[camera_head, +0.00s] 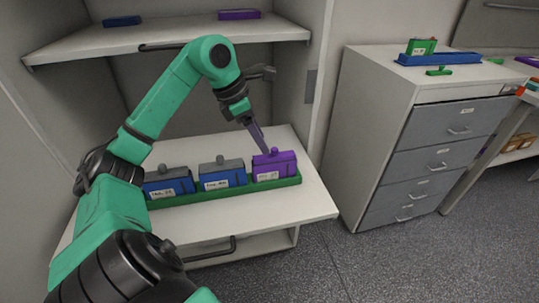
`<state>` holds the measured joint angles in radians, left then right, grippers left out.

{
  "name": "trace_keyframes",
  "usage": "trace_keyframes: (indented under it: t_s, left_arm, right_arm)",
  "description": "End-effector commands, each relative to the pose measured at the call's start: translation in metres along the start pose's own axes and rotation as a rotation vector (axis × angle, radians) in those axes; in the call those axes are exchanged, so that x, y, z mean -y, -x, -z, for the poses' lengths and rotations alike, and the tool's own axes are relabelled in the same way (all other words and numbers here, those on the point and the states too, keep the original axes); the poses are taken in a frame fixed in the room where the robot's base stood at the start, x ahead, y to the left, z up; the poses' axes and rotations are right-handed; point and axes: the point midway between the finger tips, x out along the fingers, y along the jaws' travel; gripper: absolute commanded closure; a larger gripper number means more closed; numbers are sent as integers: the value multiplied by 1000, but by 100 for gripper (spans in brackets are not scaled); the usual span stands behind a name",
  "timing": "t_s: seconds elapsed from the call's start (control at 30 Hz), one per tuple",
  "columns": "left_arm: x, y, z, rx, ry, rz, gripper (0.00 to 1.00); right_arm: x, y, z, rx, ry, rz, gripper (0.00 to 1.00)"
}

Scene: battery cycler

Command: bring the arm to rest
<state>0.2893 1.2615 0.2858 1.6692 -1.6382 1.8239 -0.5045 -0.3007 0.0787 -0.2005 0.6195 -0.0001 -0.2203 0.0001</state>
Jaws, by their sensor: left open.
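My left arm (165,105) is green and black and reaches in from the left over the lower shelf. My left gripper (264,146) points down, open, just above the purple battery block (274,167) at the right end of a green tray (288,183). I cannot tell whether its fingertips touch the block's top knob. Two blue blocks with grey tops, a middle one (222,174) and a left one (168,184), stand upright in the same tray. My right gripper is not in view.
The white lower shelf (312,203) has free room at its front right. An upper shelf (170,36) holds a blue and a purple piece. At the right, a drawer cabinet (375,140) carries a blue tray (440,59) with a green block (421,46). Open floor lies in front.

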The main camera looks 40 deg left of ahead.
Motion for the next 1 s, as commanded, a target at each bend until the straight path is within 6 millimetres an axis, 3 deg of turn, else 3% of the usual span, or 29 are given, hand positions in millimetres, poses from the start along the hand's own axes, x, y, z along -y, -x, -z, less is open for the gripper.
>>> trace_keyframes:
  t_s: [0.17, 0.7, 0.77, 1.0]
  left_arm:
    - [0, 20, 0, -1, 1, 0, 35]
    - [0, 22, 0, -1, 0, 1, 35]
    - [0, 27, -3, -1, 0, 1, 35]
    - [0, 76, -23, -1, 0, 1, 35]
  right_arm:
    - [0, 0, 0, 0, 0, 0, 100]
    - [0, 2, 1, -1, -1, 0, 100]
    - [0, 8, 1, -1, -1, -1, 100]
    - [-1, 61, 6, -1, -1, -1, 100]
